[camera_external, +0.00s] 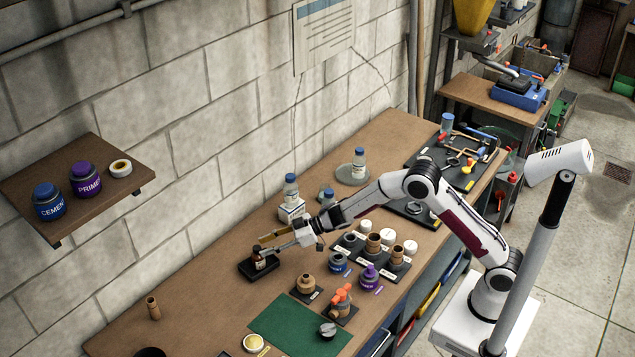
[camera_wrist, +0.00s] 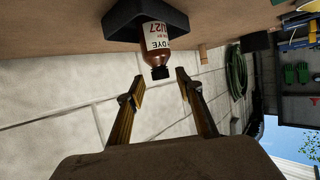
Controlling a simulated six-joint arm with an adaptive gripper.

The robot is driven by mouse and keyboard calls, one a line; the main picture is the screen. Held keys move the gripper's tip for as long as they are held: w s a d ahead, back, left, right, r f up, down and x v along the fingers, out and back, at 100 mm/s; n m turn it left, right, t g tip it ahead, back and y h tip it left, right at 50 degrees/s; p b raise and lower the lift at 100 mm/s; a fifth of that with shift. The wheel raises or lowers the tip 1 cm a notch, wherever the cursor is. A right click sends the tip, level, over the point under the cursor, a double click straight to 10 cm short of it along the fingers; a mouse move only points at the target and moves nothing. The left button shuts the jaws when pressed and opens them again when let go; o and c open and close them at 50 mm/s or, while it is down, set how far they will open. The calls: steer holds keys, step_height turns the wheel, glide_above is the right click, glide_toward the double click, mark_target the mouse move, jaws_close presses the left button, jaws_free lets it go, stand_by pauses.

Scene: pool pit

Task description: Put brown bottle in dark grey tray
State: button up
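The brown bottle (camera_external: 258,257) is small, with a white label and a dark cap. It stands upright in the dark grey tray (camera_external: 247,268), which looks nearly black. In the camera_wrist view, the bottle (camera_wrist: 157,52) hangs cap-down in the picture, with its base against the tray (camera_wrist: 118,18). My gripper (camera_external: 268,245) is beside the upper part of the bottle, to its right in the camera_external view. In the camera_wrist view, the two fingers of my gripper (camera_wrist: 160,82) are spread apart, with the bottle's cap near the gap between their tips and clear of both.
A white box (camera_external: 291,212) with a blue-capped bottle stands behind my gripper. Several jars, pots and white-lidded containers (camera_external: 388,236) stand to the right. A green mat (camera_external: 290,325) lies in front. The wooden bench (camera_external: 205,300) is clear left of the tray, except for a small brown cylinder (camera_external: 153,308).

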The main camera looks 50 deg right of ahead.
steer(key=v, duration=0.7)
steer(key=shift+s+d+r, duration=0.2)
steer(key=shift+s+d, duration=0.05)
stand_by(0.7)
steer(key=s+d+r+m+t+h, duration=0.1)
steer(key=s+d+r+m+h, duration=0.2)
steer(key=d+r, duration=0.4)
steer(key=s+d+r+m+t+h, duration=0.1)
steer(key=s+d+r+h, duration=0.25)
steer(key=d+r, duration=0.4)
steer(key=s+d+m+g+h, duration=0.1)
steer(key=s+d+m+h, duration=0.25)
steer(key=s+d, duration=0.6)
steer(key=s+f+m+g, duration=0.1)
steer(key=s+f+g, duration=0.2)
steer(key=s, duration=2.5)
steer(key=shift+f+g, duration=0.2)
steer(key=shift+g, duration=0.8)
